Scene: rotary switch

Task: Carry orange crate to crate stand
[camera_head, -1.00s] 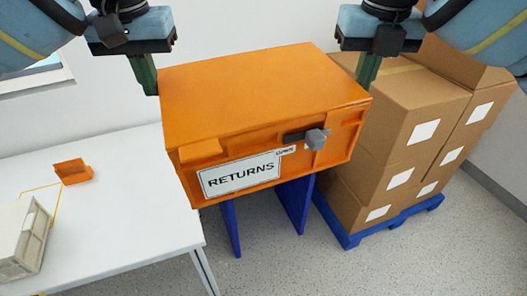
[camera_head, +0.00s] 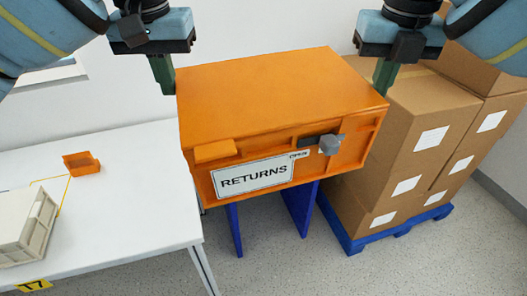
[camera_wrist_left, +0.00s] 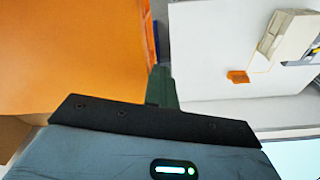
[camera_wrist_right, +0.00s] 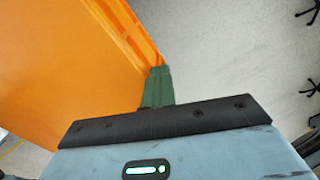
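The crate also fills much of the left wrist view (camera_wrist_left: 70,55) and right wrist view (camera_wrist_right: 60,80). Blue upright panels (camera_head: 299,208), apparently the crate stand, show below the crate. The crate hides their tops, so I cannot tell whether they touch.
A white table (camera_head: 130,225) is at the left, with a small orange bin (camera_head: 81,163) and a beige container (camera_head: 28,228). Stacked cardboard boxes (camera_head: 415,160) on a blue pallet (camera_head: 400,228) stand close at the right. Grey floor in front is clear.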

